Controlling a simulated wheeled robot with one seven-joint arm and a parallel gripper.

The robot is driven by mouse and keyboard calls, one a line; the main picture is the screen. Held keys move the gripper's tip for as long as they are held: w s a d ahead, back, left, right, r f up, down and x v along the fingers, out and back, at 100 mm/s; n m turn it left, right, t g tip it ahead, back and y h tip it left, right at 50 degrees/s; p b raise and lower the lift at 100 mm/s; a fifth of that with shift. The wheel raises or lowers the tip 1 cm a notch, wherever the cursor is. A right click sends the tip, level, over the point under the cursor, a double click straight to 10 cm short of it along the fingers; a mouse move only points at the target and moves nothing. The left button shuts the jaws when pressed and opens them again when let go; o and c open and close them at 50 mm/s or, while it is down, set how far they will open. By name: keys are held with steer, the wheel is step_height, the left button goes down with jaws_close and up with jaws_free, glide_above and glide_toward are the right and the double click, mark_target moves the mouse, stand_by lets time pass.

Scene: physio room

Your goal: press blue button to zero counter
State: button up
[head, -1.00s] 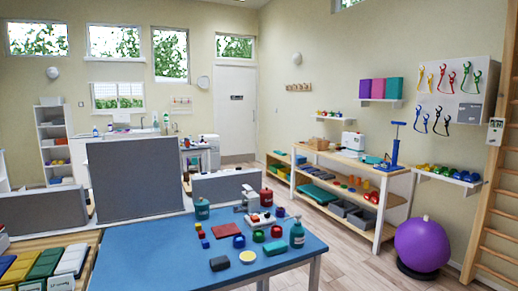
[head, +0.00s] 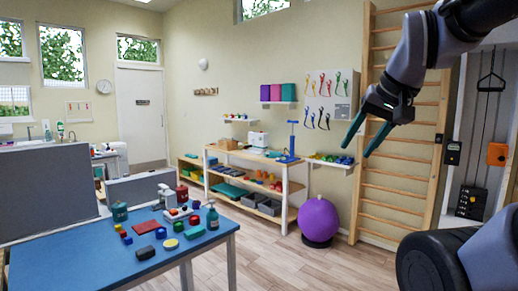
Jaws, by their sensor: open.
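My gripper (head: 356,151) is at the upper right of the head view, open and empty, with two teal fingers pointing down and left. It appears in front of the left post of the wooden wall bars (head: 400,188). I cannot make out a counter or a blue button now; the part of the left post behind my gripper is hidden. A small dark box (head: 452,153) is at the right post, too small to read. I cannot tell whether my gripper touches anything.
A blue table (head: 85,268) with small coloured objects stands at the lower left. A purple ball (head: 318,219) is on the floor near the wall bars. A wooden shelf unit (head: 293,187) lines the wall. An orange box (head: 497,154) hangs far right. The middle floor is clear.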

steer(key=shift+a, duration=0.3)
